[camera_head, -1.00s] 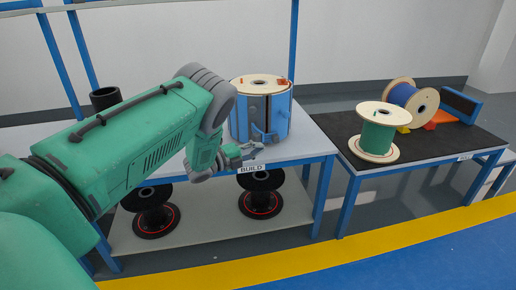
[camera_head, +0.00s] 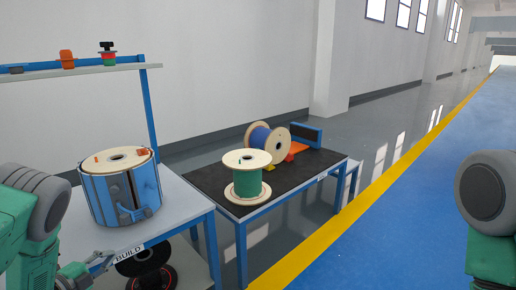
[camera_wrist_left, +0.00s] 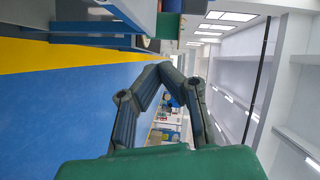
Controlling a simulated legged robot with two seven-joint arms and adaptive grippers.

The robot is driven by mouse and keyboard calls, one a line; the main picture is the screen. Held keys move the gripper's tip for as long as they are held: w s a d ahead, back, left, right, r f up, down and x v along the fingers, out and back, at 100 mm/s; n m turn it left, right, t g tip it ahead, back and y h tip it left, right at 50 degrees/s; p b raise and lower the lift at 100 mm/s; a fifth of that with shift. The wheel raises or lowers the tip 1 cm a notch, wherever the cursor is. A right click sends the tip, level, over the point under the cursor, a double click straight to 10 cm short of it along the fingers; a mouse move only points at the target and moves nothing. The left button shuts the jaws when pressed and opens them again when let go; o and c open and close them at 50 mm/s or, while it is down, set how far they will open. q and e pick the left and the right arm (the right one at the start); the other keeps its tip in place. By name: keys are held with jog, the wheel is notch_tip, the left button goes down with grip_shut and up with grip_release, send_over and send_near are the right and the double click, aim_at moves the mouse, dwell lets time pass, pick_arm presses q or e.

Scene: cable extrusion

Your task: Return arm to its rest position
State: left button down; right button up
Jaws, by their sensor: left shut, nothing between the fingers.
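My left arm (camera_head: 28,225) is green and grey and stands at the lower left of the head view. Its left gripper (camera_head: 98,262) is at the front edge of the build table, near the BUILD label. The left wrist view shows the gripper (camera_wrist_left: 165,68) with its fingertips together and nothing between them. Blue floor lies beyond the fingers. Part of my right arm (camera_head: 490,205) shows at the right edge of the head view. Its gripper is out of the picture.
A blue drum with a wooden top (camera_head: 120,190) stands on the build table (camera_head: 185,205). A green spool (camera_head: 246,181) and a blue spool (camera_head: 268,140) are on the black-topped table (camera_head: 215,185). A dark reel (camera_head: 150,270) sits below. The blue floor (camera_head: 410,215) is clear.

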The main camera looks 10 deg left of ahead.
pick_arm(q)
jog(key=s+d+f+n+g+y, duration=0.3)
jog(key=s+d+f+n+g, duration=0.1)
jog(key=s+d+f+n, duration=0.3)
jog(key=s+d+n+g, duration=0.3)
jog(key=s+d, duration=0.1)
jog(key=s, duration=0.5)
jog(key=s+d+n+g+y+p, duration=0.1)
jog(key=s+d+n+g, duration=0.3)
jog(key=s, duration=0.6)
jog(key=s+d+f+n+g+p, duration=0.1)
jog(key=s+d+n+g, duration=0.2)
jog(key=s, duration=0.6)
jog(key=d+g, duration=0.1)
jog(key=d, duration=0.1)
jog(key=shift+s+d+n, duration=0.3)
jog(key=shift+s+d, duration=0.05)
pick_arm(e)
notch_tip(320, 180, up, 2)
jog(key=shift+r, duration=0.2)
pick_arm(q)
jog(key=shift+a+f, duration=0.1)
jog(key=shift+a+f, duration=0.1)
jog(key=shift+a, duration=0.2)
pick_arm(e)
jog(key=shift+a+r, duration=0.1)
jog(key=shift+a, duration=0.25)
